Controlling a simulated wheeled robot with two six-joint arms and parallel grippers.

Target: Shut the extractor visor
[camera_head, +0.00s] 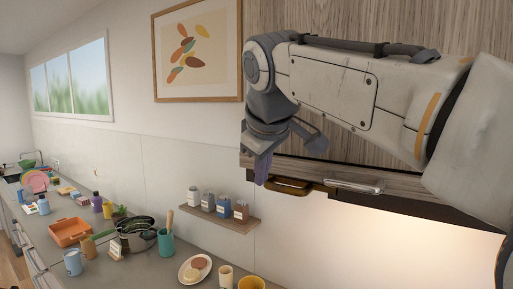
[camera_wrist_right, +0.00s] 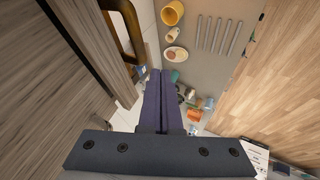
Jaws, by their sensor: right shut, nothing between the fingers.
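The extractor hood's wood-grain front (camera_head: 345,150) is at the upper right of the head view, partly behind my right arm. A lower strip (camera_head: 411,188) along its bottom edge carries a silver bar handle (camera_head: 355,186). A brass-coloured handle (camera_head: 290,186) sits to its left and also shows at the top of the wrist view (camera_wrist_right: 126,28). I cannot tell which handle belongs to the visor, or how far the visor stands open. My right gripper (camera_head: 262,172) has its purple fingers (camera_wrist_right: 154,75) shut and empty, at the hood's left end, left of the brass handle. My left gripper is out of view.
A small wall shelf (camera_head: 225,222) with several jars is below the hood. The counter (camera_head: 140,273) beneath holds a pot (camera_head: 136,235), a plate of food (camera_head: 195,269), cups and an orange tray (camera_head: 70,232). The wall left of the gripper is clear up to the framed picture (camera_head: 197,52).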

